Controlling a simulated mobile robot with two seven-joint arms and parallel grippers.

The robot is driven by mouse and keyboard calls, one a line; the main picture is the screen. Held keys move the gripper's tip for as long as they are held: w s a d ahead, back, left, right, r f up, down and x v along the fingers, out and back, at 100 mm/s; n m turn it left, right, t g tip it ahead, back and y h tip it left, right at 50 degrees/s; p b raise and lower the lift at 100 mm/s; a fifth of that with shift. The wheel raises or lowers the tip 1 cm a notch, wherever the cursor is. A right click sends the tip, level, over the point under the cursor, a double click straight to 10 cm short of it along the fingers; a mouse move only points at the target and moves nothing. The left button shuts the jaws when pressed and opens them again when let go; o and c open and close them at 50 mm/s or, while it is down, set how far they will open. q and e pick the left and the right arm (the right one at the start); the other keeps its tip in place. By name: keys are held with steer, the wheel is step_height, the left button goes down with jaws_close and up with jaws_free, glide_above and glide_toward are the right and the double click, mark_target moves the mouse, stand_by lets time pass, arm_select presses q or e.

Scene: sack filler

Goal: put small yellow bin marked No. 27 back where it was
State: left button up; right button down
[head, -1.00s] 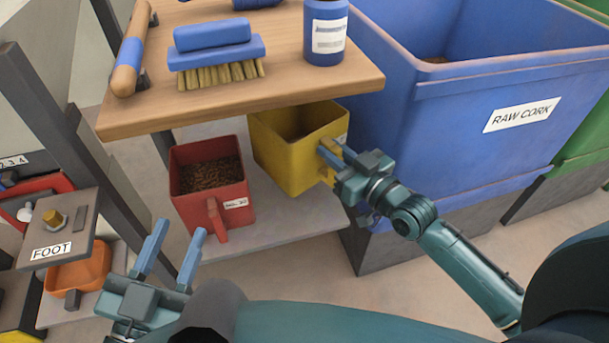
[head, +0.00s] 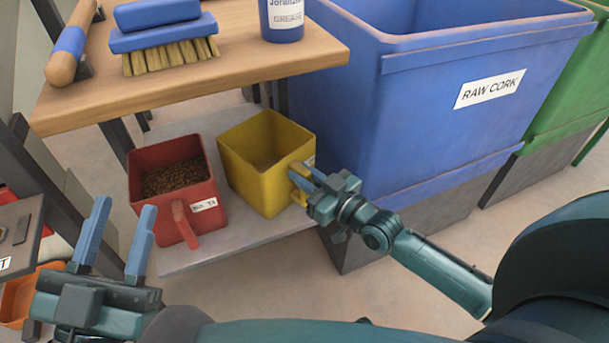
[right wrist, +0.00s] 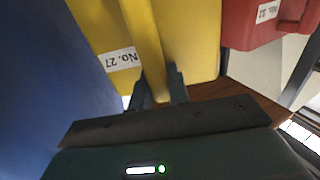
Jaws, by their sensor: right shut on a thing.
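The small yellow bin (head: 262,187) is at the lower shelf under the wooden top, right of a red bin. It looks upright and empty. Whether it rests on the shelf or hangs just above it, I cannot tell. In the right wrist view its label (right wrist: 122,60) reads No. 27. My right gripper (head: 308,183) is shut on its handle, on the side facing me; the fingers also show in the right wrist view (right wrist: 158,90). My left gripper (head: 118,245) is open and empty, in front of the red bin and to its left.
The red bin (head: 163,150) holds brown granules. The lower shelf (head: 215,250) has bare room in front. Above is the wooden top (head: 225,85) with a blue brush (head: 160,35) and a blue container (head: 283,18). The large blue RAW CORK bin (head: 420,120) stands close on the right.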

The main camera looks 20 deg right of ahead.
arm_select(q)
steer(key=shift+r, duration=0.1)
arm_select(e)
steer(key=c, duration=1.3)
jaws_free()
steer(key=shift+f, duration=0.1)
steer(key=shift+s+d+r, duration=0.1)
steer(key=shift+s+r, duration=0.1)
steer(key=shift+s, duration=0.05)
steer(key=p+v, duration=0.2)
steer(key=v, duration=0.3)
arm_select(q)
steer(key=shift+s+f+n+g+y+p, duration=0.3)
steer(key=shift+f+n+y+p, duration=0.2)
steer(key=shift+f+y, duration=0.25)
steer(key=shift+s+f+n+g+y+p, duration=0.2)
steer(key=shift+f+n+g+y+p, duration=0.3)
steer(key=shift+f, duration=0.35)
arm_select(e)
steer(key=shift+v, duration=3.25)
